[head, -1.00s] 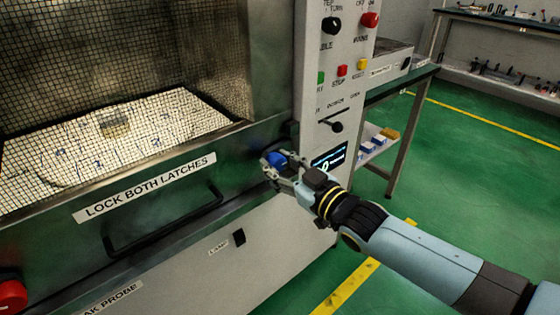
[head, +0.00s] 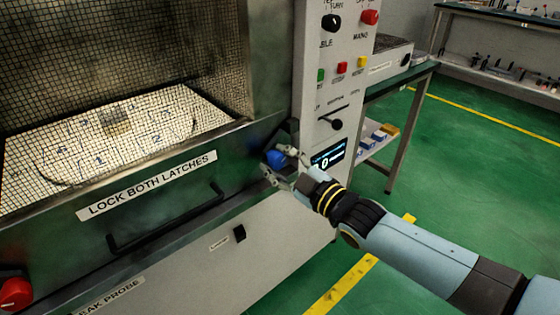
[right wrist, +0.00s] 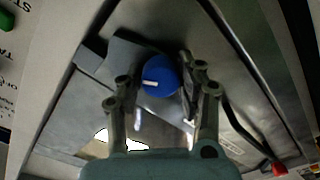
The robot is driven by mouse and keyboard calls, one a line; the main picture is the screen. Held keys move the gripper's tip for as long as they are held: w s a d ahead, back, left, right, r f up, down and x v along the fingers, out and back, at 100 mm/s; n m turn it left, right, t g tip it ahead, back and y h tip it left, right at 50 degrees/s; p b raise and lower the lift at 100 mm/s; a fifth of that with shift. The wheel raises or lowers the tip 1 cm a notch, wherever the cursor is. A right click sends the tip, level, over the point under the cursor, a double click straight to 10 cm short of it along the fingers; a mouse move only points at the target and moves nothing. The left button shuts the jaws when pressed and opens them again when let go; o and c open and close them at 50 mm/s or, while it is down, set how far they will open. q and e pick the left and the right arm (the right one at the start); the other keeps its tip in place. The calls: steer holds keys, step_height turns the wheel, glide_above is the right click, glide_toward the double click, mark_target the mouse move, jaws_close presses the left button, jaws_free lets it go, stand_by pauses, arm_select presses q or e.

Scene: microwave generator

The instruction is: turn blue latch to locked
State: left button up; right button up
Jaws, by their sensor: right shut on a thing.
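The blue latch (head: 275,158) is a round blue knob at the right end of the machine's front door, below the mesh window. My right gripper (head: 282,166) is shut on it, with one finger on each side. The right wrist view shows the blue latch (right wrist: 160,77) between the fingers of my right gripper (right wrist: 158,90), with a short white mark pointing left. The fingers hide part of the knob's edge in the head view. My left gripper is out of view.
A red knob (head: 14,293) sits at the door's left end. A black door handle (head: 165,220) stands out below the "LOCK BOTH LATCHES" label (head: 147,185). A control panel (head: 338,90) with buttons and a small screen (head: 328,156) rises close to my gripper. The green floor at right is open.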

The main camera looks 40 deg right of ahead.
stand_by(0.3)
steer(key=o, duration=1.1)
steer(key=shift+o, duration=0.2)
steer(key=s, duration=1.2)
steer(key=shift+d, duration=0.45)
